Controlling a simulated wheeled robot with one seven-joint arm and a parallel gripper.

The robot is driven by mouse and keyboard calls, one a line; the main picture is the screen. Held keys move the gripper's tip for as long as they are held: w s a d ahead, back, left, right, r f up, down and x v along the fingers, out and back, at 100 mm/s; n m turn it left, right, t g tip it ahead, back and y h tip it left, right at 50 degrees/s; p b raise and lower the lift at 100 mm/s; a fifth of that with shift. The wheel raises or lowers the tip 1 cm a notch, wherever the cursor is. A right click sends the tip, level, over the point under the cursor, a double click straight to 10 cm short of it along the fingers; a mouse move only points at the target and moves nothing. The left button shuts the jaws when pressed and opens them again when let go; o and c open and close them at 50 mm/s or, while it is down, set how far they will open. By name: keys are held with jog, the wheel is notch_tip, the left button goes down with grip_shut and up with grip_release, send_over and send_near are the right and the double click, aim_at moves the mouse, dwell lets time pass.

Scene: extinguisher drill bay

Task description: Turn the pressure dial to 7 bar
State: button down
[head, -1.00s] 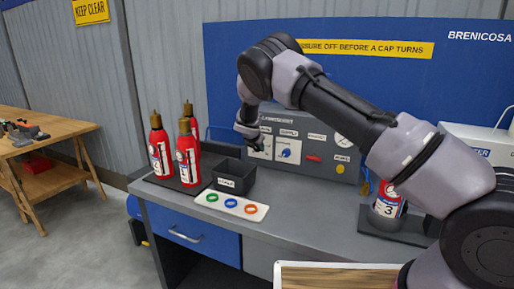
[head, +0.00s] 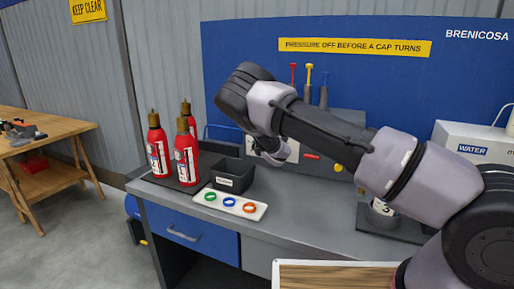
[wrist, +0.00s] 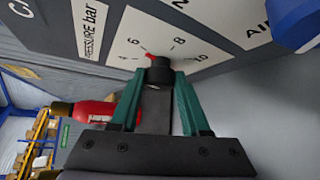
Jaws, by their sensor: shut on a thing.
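The pressure dial shows in the wrist view as a white face (wrist: 158,30) marked 4, 6, 8 and 10, with a "PRESSURE bar" label beside it. Its black knob (wrist: 160,73) sits between the green fingers of my gripper (wrist: 158,80), which is shut on it. A red pointer (wrist: 149,56) sticks out from the knob toward the side of the 6. I cannot read its exact value. In the head view my wrist is at the grey panel (head: 345,125), and my arm hides the dial and fingertips.
Several red extinguishers (head: 186,155) stand on the bench at left, beside a black bin (head: 232,177). A white tray (head: 220,206) holds coloured rings. A blue board (head: 230,50) rises behind. A red lever (head: 312,156) is on the panel, right of my wrist.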

jog(key=shift+d+f+m+t+y, duration=0.1)
jog(key=shift+f+m+t+y, duration=0.1)
jog(key=shift+m+t+y, duration=0.3)
jog(key=shift+d+f+m+t+y, duration=0.1)
jog(key=shift+f+m+t+y, duration=0.05)
jog(key=shift+m+t+y, duration=0.35)
jog(key=shift+a+f+m+t+y, duration=0.15)
jog(key=shift+m+t+y, duration=0.25)
jog(key=shift+m+t, duration=0.7)
jog(key=shift+c, duration=1.9)
grip_release()
jog(key=v, duration=1)
jog(key=shift+s, duration=0.4)
